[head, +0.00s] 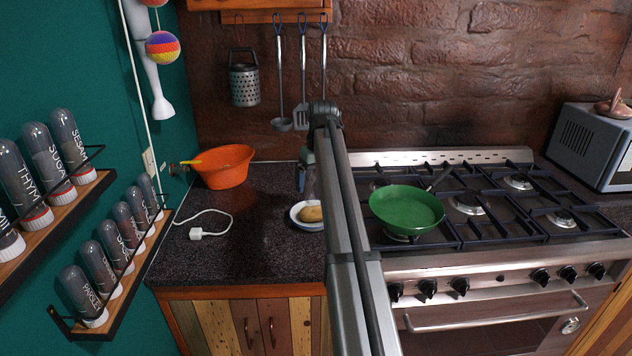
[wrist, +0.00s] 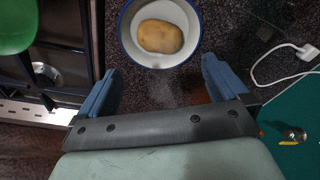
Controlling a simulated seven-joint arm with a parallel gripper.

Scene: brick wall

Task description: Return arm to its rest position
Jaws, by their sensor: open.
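My gripper (wrist: 158,92) is open and empty in the wrist view, its two blue fingers spread apart above the dark counter. A white bowl with a dark rim (wrist: 127,48) lies just beyond the fingertips, and a potato (wrist: 160,36) rests in it. In the head view my arm comes up through the middle and bends over the counter. The gripper end there is partly hidden behind the arm. The bowl (head: 297,221) and the potato (head: 311,214) also show there, partly covered on the right by my arm.
A green pan (head: 407,210) sits on the stove (head: 480,262) right of my arm. An orange colander (head: 224,168) and a white charger cable (head: 197,233) lie on the counter (head: 250,255) at left. Spice racks (head: 125,270) line the left wall. Utensils (head: 302,80) hang behind.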

